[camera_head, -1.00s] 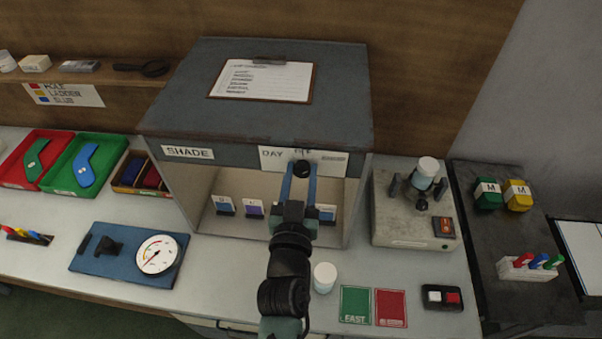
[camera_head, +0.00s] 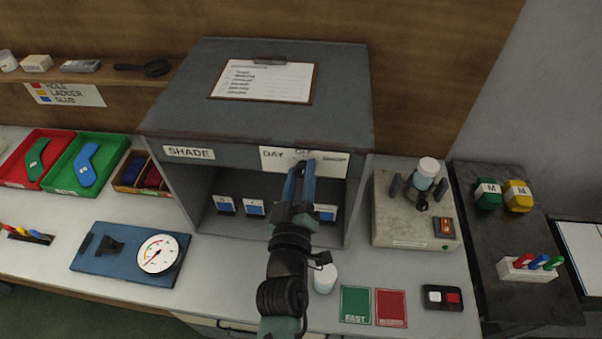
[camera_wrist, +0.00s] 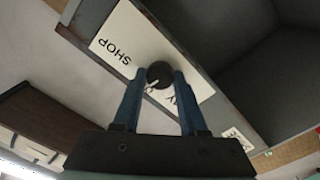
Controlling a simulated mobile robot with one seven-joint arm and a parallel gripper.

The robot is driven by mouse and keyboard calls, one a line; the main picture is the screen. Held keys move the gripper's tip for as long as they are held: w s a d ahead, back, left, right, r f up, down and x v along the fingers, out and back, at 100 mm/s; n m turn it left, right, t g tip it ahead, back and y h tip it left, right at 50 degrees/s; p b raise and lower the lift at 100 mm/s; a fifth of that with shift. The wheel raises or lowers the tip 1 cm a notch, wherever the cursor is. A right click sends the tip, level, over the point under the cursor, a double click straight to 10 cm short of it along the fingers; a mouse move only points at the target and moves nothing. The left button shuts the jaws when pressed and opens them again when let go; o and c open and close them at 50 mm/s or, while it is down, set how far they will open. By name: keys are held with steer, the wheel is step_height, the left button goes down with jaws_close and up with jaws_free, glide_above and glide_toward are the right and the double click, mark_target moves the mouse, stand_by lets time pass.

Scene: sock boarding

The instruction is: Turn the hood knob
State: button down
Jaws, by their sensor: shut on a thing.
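The hood (camera_head: 255,110) is a grey box with an open front. A white plate (camera_head: 275,160) on its front edge carries the words DAY, OFF and SHOP. The black hood knob (camera_wrist: 160,74) sits on that plate, between the blue fingers of my gripper (camera_wrist: 160,82) in the wrist view. My gripper (camera_head: 301,172) is shut on the knob. A pale mark on the knob points toward the lettering. In the head view the fingers mostly hide the knob. The inside of the hood is dark, with several small swatch cards (camera_head: 255,208) standing in it.
A white cup (camera_head: 325,278) stands just right of my arm. A beige device (camera_head: 410,215) is right of the hood. Green (camera_head: 355,304) and red (camera_head: 391,307) cards and a button box (camera_head: 442,297) lie in front. A blue gauge board (camera_head: 100,262) lies left.

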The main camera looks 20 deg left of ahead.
steer(key=shift+n, duration=0.9)
steer(key=shift+c, duration=2.4)
jaws_free()
steer(key=shift+s, duration=0.1)
steer(key=b+v, duration=0.3)
steer(key=v, duration=0.9)
steer(key=shift+s, duration=0.4)
steer(key=shift+d, duration=0.1)
